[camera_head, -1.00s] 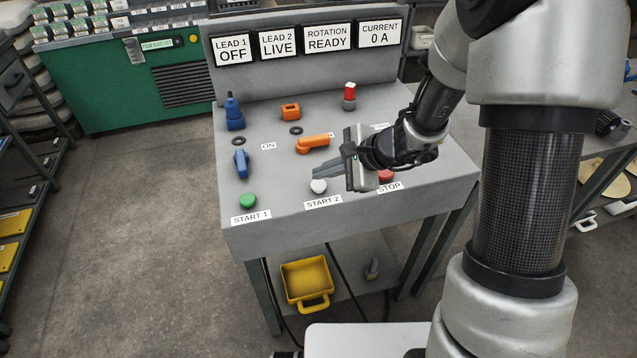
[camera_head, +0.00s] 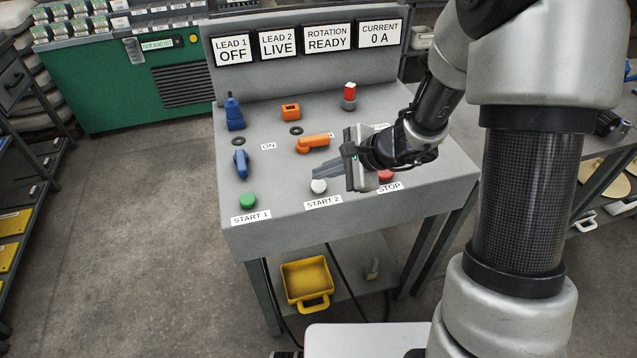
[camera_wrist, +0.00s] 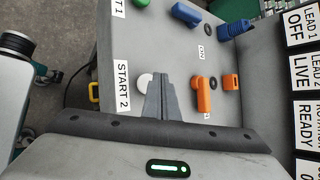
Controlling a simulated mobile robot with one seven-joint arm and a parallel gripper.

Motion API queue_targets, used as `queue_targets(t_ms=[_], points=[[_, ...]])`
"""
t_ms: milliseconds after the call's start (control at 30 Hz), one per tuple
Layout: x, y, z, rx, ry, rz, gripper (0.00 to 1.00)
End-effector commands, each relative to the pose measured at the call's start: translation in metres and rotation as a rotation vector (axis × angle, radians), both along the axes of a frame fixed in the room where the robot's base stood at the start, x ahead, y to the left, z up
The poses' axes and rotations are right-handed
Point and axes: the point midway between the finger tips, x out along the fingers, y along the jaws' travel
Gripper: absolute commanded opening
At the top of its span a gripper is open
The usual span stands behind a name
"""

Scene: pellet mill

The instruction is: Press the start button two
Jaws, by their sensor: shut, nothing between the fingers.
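The start two button is a white round button (camera_head: 318,186) above the "START 2" label (camera_head: 323,202) on the grey console. In the wrist view the white button (camera_wrist: 145,81) shows just left of the fingertips, beside the "START 2" label (camera_wrist: 122,86). My gripper (camera_head: 316,171) is shut and empty, its fingers pointing left over the console just behind the button. In the wrist view the shut fingertips (camera_wrist: 162,78) lie close to the button; I cannot tell whether they touch it.
A green button (camera_head: 248,201) sits left and a red stop button (camera_head: 385,176) right, partly behind my gripper. An orange handle (camera_head: 312,143) and blue handle (camera_head: 241,163) stand nearby. Displays read LEAD 2 LIVE (camera_head: 279,43) and ROTATION READY (camera_head: 327,38). A yellow bin (camera_head: 306,280) is below.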

Motion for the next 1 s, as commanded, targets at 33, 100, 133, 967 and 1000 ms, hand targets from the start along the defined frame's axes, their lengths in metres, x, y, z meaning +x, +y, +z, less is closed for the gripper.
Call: queue_targets(t_ms=[33, 100, 133, 967, 1000], points=[[0.0000, 0.0000, 0.0000, 0.000, 0.000, 0.000, 0.00], [0.0000, 0.0000, 0.0000, 0.000, 0.000, 0.000, 0.00], [0.0000, 0.0000, 0.0000, 0.000, 0.000, 0.000, 0.00], [0.0001, -0.0001, -0.0085, 0.000, 0.000, 0.000, 0.00], [0.0001, -0.0001, -0.0086, 0.000, 0.000, 0.000, 0.00]])
